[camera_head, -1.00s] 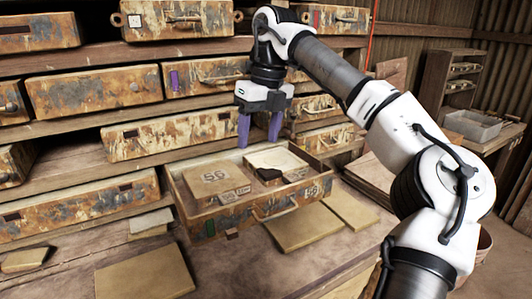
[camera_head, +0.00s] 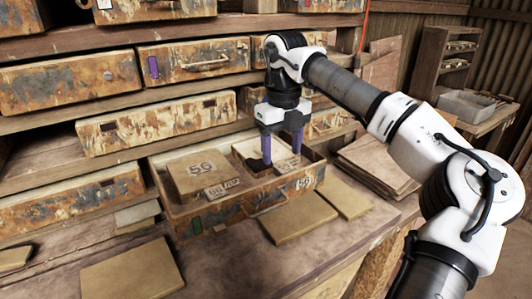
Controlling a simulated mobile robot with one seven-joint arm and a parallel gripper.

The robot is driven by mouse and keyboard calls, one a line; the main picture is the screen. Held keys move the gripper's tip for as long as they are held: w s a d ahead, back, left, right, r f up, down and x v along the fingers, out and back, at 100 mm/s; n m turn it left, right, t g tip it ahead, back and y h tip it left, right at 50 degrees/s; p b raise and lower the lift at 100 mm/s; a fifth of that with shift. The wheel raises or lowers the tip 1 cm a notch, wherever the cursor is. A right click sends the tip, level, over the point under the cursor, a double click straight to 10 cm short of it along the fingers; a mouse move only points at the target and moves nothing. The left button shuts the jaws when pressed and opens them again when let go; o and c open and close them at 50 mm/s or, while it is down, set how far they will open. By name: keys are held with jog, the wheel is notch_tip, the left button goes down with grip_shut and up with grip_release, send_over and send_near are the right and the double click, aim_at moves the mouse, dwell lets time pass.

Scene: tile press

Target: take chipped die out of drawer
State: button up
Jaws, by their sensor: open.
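An open drawer (camera_head: 262,202) with worn, rusty paint juts from the shelving in the middle of the view. Its left part holds a tan block (camera_head: 200,175) marked 56, with small marked pieces beside it. Its right part holds a pale block with a dark, broken-looking area (camera_head: 255,165), which may be the chipped die. My gripper (camera_head: 282,159) points down over this right part, with its purple fingers apart. One finger is near the dark area and the other is farther right. The fingers partly hide the block, and I cannot tell whether they touch it.
Closed drawers (camera_head: 155,122) line the shelving behind and to the left. Flat tan tiles (camera_head: 298,220) lie on the bench in front of the drawer, with another tile (camera_head: 132,272) at front left. Stacked boards (camera_head: 380,165) lie to the right. A grey bin (camera_head: 468,105) stands farther back.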

aim_at(283, 165)
jog(key=shift+d+f+p, duration=0.1)
jog(key=shift+f+p, duration=0.3)
jog(key=shift+f, duration=1.5)
jog(key=shift+r, duration=0.1)
grip_shut()
